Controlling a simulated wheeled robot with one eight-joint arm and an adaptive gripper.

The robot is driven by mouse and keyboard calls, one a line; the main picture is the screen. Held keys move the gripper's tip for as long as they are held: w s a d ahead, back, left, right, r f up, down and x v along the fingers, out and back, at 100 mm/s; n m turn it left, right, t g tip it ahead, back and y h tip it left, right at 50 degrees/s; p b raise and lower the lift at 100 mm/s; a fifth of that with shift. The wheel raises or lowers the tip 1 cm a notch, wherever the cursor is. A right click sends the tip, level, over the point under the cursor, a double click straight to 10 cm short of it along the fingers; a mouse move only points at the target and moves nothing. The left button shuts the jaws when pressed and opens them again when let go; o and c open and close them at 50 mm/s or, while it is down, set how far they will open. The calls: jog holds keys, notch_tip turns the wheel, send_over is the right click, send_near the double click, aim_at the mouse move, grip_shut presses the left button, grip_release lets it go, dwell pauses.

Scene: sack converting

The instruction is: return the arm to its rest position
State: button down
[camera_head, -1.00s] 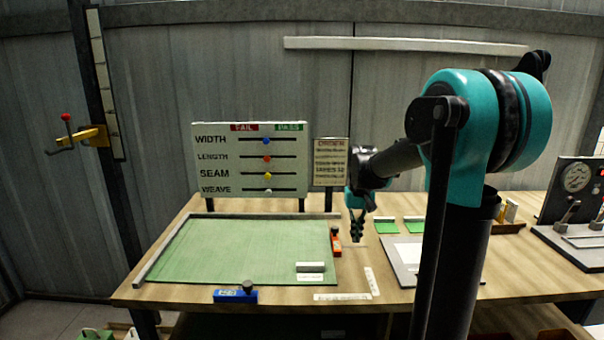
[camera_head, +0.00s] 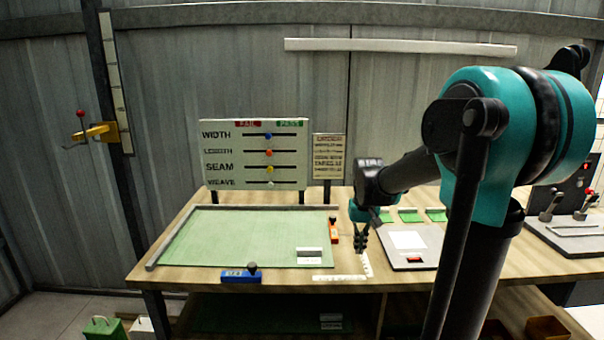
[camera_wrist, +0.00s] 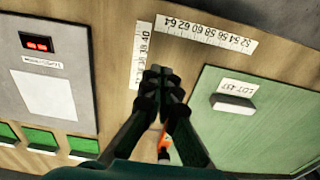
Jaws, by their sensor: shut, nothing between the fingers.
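My arm reaches in from the right of the head view, with its teal joint close to the camera. My gripper (camera_head: 361,247) points down above the wooden table (camera_head: 180,279), between the green mat and the grey panel. In the wrist view my gripper (camera_wrist: 160,75) has its dark fingertips together with nothing between them. Below the fingertips lie bare wood and the corner of the white ruler strips (camera_wrist: 205,32). The lower part of the arm hides some of the table's right side.
The green mat (camera_head: 230,235) carries a white-labelled block (camera_head: 310,251). A blue tool (camera_head: 241,274) and an orange tool (camera_head: 333,230) lie at its edges. A grey panel (camera_head: 425,262) is right of the gripper. A slider board (camera_head: 254,154) stands behind.

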jog(key=s+f+t, duration=0.1)
jog(key=s+f, duration=0.4)
jog(key=s, duration=0.4)
jog(key=s+d+f+t, duration=0.1)
jog(key=s+f+t, duration=0.1)
jog(key=s+f, duration=0.3)
jog(key=s, duration=0.4)
jog(key=shift+d+f, duration=0.3)
jog(key=shift+f, duration=0.05)
jog(key=c, duration=2.3)
grip_release()
jog(key=shift+s, duration=0.1)
